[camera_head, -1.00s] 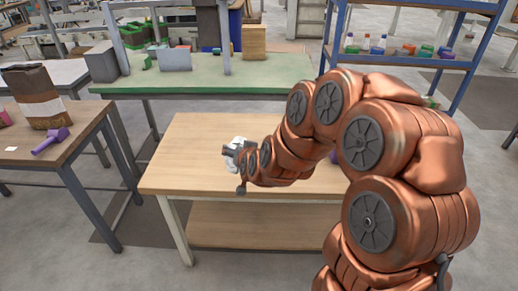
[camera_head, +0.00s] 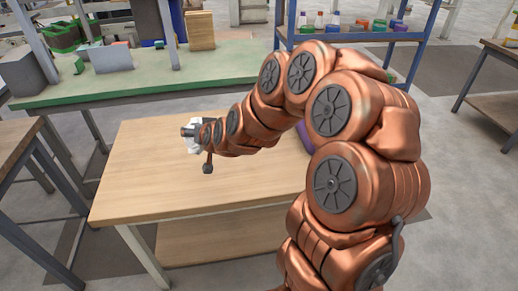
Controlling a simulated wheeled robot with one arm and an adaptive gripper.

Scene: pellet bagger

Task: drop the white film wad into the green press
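The white film wad (camera_head: 194,146) shows in the head view at the end of my arm, over the left part of the wooden table. White film shows above and below the fingers of my gripper (camera_head: 188,132), which point left. The fingers are small and overlap the film. I cannot tell whether they are closed on it, or whether the wad touches the table. I cannot make out a green press in this view.
The wooden table (camera_head: 150,190) has bare top in front of my gripper. A green-topped bench (camera_head: 110,87) stands behind it. A blue shelf (camera_head: 365,37) with bottles is at the back. Another table (camera_head: 15,155) stands left. A purple thing (camera_head: 304,138) is partly hidden by my arm.

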